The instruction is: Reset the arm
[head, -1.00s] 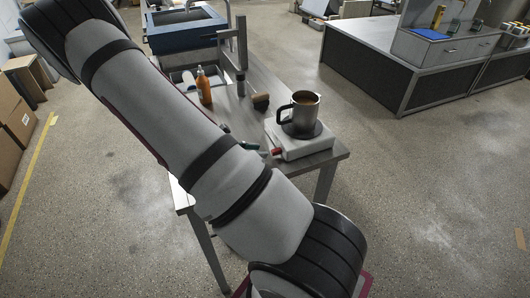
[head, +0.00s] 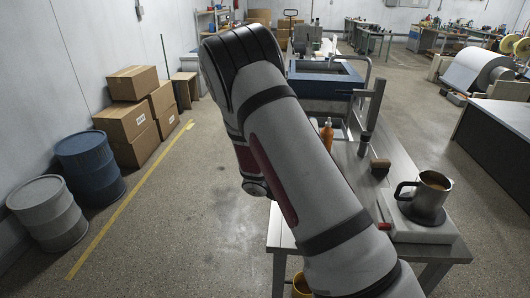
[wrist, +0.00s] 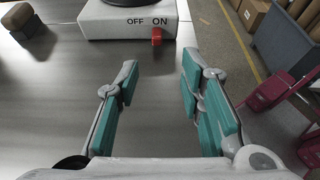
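My gripper (wrist: 160,105) shows in the wrist view with its two teal-padded fingers spread apart and nothing between them. It is over the metal table top (wrist: 50,100), in front of the white hot plate (wrist: 105,22) with its OFF and ON labels and red switch (wrist: 156,36). In the head view my arm crosses the middle and hides part of the table; the gripper itself is not seen there. A steel mug (head: 426,198) with brown liquid stands on the hot plate (head: 420,230) at the table's right end.
An orange bottle (head: 327,134) and a brown-headed brush (head: 380,166) stand on the table behind the arm. A blue sink unit (head: 325,88) is at the back. Cardboard boxes (head: 127,120) and drums (head: 90,163) line the left wall. The floor left of the table is clear.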

